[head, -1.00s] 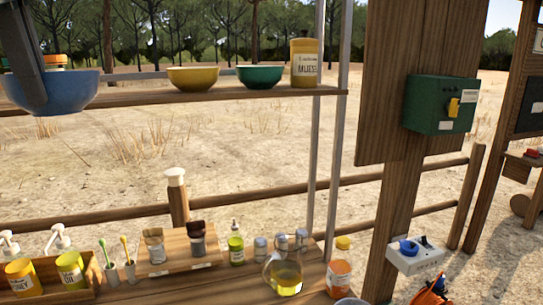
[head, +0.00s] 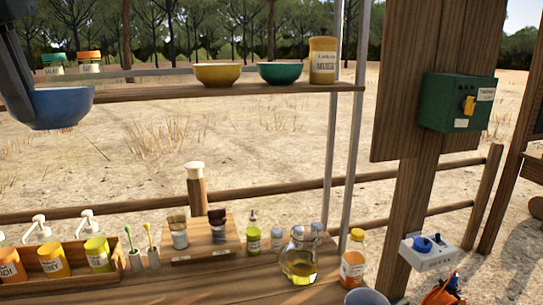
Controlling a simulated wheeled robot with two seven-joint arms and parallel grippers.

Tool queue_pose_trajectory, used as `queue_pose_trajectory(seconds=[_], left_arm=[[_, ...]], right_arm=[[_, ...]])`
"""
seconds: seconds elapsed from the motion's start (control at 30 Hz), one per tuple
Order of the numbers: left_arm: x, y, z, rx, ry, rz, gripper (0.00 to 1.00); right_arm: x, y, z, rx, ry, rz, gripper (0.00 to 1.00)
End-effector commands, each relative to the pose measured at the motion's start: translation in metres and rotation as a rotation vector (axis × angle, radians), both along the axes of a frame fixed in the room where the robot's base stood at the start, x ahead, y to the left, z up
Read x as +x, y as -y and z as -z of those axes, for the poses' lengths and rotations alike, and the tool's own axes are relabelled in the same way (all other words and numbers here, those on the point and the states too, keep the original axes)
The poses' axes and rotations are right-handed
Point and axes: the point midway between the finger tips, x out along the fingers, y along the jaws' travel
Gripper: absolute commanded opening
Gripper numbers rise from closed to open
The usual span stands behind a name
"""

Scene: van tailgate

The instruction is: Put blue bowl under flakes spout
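The blue bowl (head: 64,108) is at the far left of the head view, upright, in front of the shelf and reaching below its edge. My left gripper (head: 20,104) comes down from the top left over the left side of the bowl. It appears shut on the bowl's rim; the fingertips are dark and partly cut off by the picture edge. My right gripper is not in view. No flakes spout that I can make out shows in this view.
The shelf (head: 150,94) carries a yellow bowl (head: 217,75), a green bowl (head: 281,73) and a muesli jar (head: 323,60). Metal posts stand at its right. The counter (head: 215,283) below holds bottles, brushes and a glass jug (head: 299,262). A green box (head: 456,102) hangs on the wooden post.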

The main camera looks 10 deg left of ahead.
Motion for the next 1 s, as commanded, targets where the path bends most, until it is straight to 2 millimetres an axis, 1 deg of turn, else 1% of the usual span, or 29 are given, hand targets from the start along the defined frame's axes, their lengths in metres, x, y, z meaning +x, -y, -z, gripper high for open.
queue_pose_trajectory(seconds=[0.17,0.27,0.4,0.5,0.6,0.73,1.0], left_arm=[[-0.01,-0.034,0.022,-0.006,0.003,0.107,0.0],[-0.018,-0.057,0.043,-0.009,0.005,0.201,0.0],[-0.027,-0.089,0.081,-0.008,0.006,0.374,0.0],[-0.032,-0.105,0.109,-0.008,0.008,0.503,0.0],[-0.035,-0.115,0.136,-0.006,0.007,0.627,0.0],[-0.037,-0.125,0.169,-0.005,0.006,0.782,0.0],[-0.035,-0.128,0.231,-0.003,0.002,1.093,0.0]], right_arm=[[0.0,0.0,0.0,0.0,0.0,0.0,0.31],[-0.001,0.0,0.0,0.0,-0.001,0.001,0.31],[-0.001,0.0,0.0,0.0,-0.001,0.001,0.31],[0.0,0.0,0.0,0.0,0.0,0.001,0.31],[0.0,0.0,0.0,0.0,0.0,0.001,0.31],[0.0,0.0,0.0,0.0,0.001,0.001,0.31],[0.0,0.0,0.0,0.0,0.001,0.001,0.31]])
